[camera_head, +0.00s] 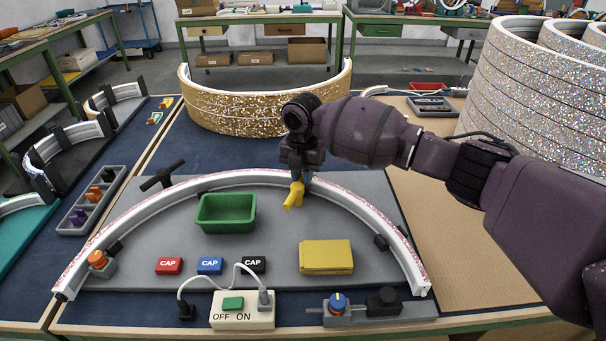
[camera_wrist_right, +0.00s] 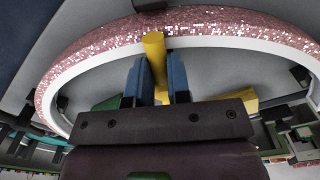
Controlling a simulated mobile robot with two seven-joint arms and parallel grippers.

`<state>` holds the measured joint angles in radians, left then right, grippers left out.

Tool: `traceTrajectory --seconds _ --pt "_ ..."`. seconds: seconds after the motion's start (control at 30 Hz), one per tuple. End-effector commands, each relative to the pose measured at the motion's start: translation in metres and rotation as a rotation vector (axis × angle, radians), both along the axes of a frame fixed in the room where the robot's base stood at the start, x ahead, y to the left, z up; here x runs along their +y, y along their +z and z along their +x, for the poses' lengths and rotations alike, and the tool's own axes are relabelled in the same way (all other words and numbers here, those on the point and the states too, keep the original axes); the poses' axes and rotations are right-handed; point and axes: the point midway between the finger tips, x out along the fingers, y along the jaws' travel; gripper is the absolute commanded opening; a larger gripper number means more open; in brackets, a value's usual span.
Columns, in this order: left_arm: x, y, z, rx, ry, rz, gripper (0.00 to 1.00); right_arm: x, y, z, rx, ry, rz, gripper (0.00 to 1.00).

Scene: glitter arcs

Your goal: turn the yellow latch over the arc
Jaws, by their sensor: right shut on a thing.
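The yellow latch (camera_head: 294,195) is at the upper right part of the white arc (camera_head: 230,178), pointing down toward the front in the head view. The arc has a pink glittery face and rests on a grey board (camera_head: 270,230). My right gripper (camera_head: 299,177) is over the latch. In the right wrist view its blue fingers (camera_wrist_right: 159,82) stand on both sides of the yellow latch (camera_wrist_right: 154,52), shut on it. The latch lies across the arc's white edge there. The far fingertips are partly hidden in the head view. My left gripper is in neither view.
A green bin (camera_head: 226,212), a yellow block (camera_head: 326,257) and red, blue and black caps lie inside the arc. A black T-handle (camera_head: 162,176) stands behind its left part. A switch box (camera_head: 243,310) is in front. Gold glitter arcs (camera_head: 262,108) stand behind.

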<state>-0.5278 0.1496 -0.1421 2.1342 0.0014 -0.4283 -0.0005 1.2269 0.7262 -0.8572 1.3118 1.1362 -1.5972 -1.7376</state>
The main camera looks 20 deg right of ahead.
Motion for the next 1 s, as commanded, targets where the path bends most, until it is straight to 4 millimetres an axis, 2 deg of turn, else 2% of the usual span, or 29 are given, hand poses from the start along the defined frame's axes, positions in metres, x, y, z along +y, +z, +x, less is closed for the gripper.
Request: traceTrajectory --seconds 0.03,0.1,0.13,0.27,0.53,0.67,1.0 --pt "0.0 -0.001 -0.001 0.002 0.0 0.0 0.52 0.007 -0.004 -0.004 0.012 0.017 0.007 0.0" --pt "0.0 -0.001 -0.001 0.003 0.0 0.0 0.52 0.007 -0.004 -0.005 0.012 0.017 0.007 0.0" --pt "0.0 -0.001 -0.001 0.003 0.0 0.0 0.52 0.007 -0.004 -0.005 0.013 0.017 0.007 0.22" --pt "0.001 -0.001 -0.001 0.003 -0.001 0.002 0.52 0.006 -0.004 -0.004 0.012 0.013 0.006 0.42" --pt "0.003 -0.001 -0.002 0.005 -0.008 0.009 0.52 0.003 -0.002 -0.002 0.007 0.006 0.003 0.43" --pt "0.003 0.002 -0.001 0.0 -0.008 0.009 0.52 0.003 0.007 -0.001 0.003 0.005 0.003 0.43" --pt "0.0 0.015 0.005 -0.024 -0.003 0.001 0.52 0.004 0.067 -0.001 0.001 0.007 0.003 0.43"
